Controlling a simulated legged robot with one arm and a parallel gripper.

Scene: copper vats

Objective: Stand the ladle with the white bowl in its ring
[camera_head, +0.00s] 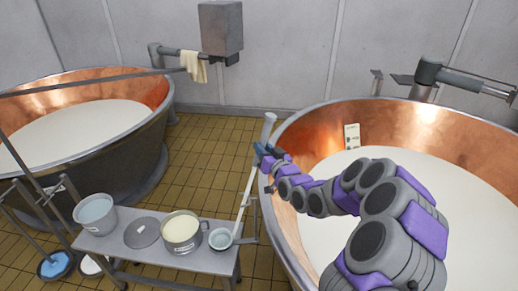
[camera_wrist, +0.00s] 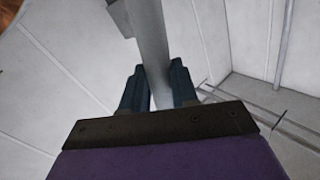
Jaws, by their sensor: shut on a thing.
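My gripper (camera_head: 263,153) is shut on a long, pale grey pole, which I take to be the ladle's handle (camera_head: 269,128). The handle also runs up between both jaws in the wrist view (camera_wrist: 152,45). In the head view it leans slightly, its thick top above my gripper. Its thin lower part runs down to the right end of the bench. A small pale bowl (camera_head: 221,239) shows at its foot; I cannot tell whether it joins the handle. A thin grey bracket (camera_head: 251,240) is beside the handle's foot. No ring shows clearly.
Copper vats stand left (camera_head: 100,148) and right (camera_head: 300,135). Buckets with blue (camera_head: 55,266) and white contents are at lower left.

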